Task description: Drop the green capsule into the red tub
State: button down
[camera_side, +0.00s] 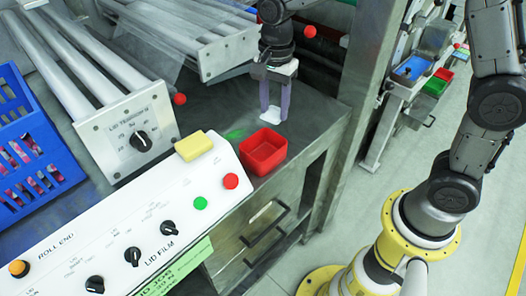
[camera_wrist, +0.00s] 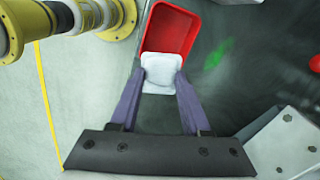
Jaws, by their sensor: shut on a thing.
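My gripper (camera_side: 274,112) has two purple fingers pointing down above the dark worktop, and its fingertips (camera_wrist: 161,80) also show in the wrist view. They are shut on a small white rounded piece (camera_wrist: 158,67), also seen in the side view (camera_side: 271,117). The red tub (camera_side: 263,153) is square, open and upright, in front of the fingers in the side view. In the wrist view the tub (camera_wrist: 182,40) lies just beyond the white piece, which overlaps its near edge. No clear green capsule shows. A blurred green patch (camera_side: 235,134) lies left of the tub; I cannot tell what it is.
A yellow block (camera_side: 194,146) sits on the white control panel (camera_side: 150,215), beside a red button (camera_side: 231,181). A blue crate (camera_side: 30,150) stands at the left. Metal rollers and a dial plate (camera_side: 128,130) stand behind. The worktop's right edge drops to the floor.

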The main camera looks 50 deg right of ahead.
dwell(0.3)
jog(key=shift+w+a+f, duration=0.25)
jog(key=shift+a+f, duration=0.3)
jog(key=shift+a, duration=0.1)
jog(key=shift+f, duration=2.95)
jog(key=shift+c, duration=1.4)
grip_release()
